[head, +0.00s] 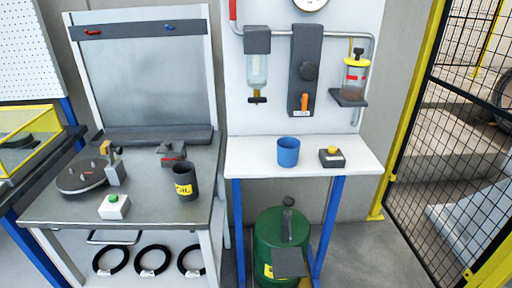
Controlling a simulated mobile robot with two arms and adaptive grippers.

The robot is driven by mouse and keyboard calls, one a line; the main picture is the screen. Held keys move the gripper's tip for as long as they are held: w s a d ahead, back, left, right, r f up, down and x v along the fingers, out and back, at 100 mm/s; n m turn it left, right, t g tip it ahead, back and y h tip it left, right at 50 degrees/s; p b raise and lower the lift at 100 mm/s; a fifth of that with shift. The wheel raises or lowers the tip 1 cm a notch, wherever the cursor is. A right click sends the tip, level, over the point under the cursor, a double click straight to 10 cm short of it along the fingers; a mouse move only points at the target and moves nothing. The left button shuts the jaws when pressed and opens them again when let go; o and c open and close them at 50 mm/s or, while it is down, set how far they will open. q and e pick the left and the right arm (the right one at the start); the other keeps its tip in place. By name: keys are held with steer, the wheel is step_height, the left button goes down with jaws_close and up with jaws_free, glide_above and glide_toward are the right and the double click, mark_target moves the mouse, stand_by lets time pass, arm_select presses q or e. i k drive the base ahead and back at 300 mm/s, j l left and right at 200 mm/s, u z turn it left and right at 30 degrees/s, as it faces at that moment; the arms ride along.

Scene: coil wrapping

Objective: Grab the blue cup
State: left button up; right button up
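The blue cup (288,152) stands upright on the white top of a small table (254,168) with blue legs, in the middle of the head view. Its open rim faces up and nothing touches it. Neither of my grippers shows in the head view.
A grey workbench (145,213) at the left holds a dark cup with a yellow label (185,182), a round turntable (82,176) and a white box with a green button (114,207). A green drum (270,241) stands under the table. A yellow-framed mesh fence (460,120) is at the right.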

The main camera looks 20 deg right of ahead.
mark_target(288, 153)
steer(key=z, duration=0.9)
